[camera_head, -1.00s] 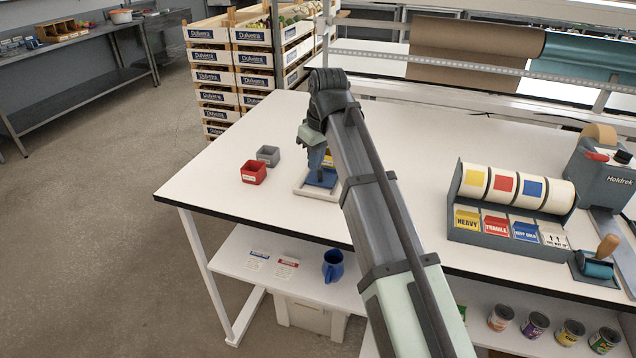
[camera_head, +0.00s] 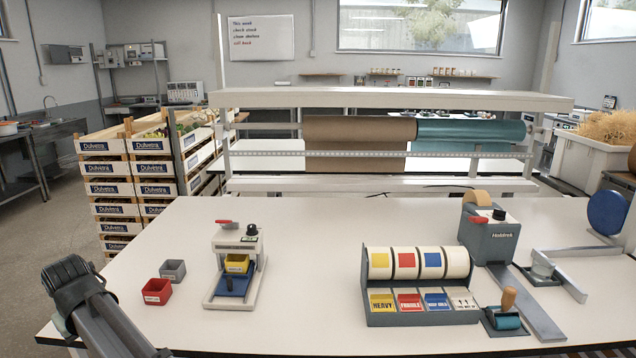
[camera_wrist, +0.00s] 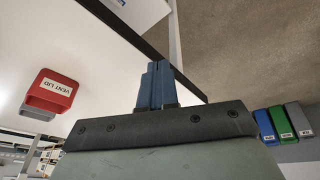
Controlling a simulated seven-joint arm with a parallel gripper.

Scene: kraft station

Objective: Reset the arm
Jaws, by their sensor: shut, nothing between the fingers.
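My gripper (camera_wrist: 157,84) shows in the wrist view with its blue fingers together and nothing between them. The fingers lie in front of the worktable's dark edge, close to where the floor shows. In the head view my arm reaches in at the lower left, beside the left part of the white table (camera_head: 310,322). The fingers themselves are hidden there. A red bin (camera_head: 157,291) stands on the table to the right of my arm, and it also shows in the wrist view (camera_wrist: 53,90), apart from the fingers.
A grey bin (camera_head: 173,270) stands behind the red one. A label dispenser (camera_head: 418,263) and a tape machine (camera_head: 489,235) stand to the right. Stacked crates (camera_head: 118,190) are beyond the table's left side.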

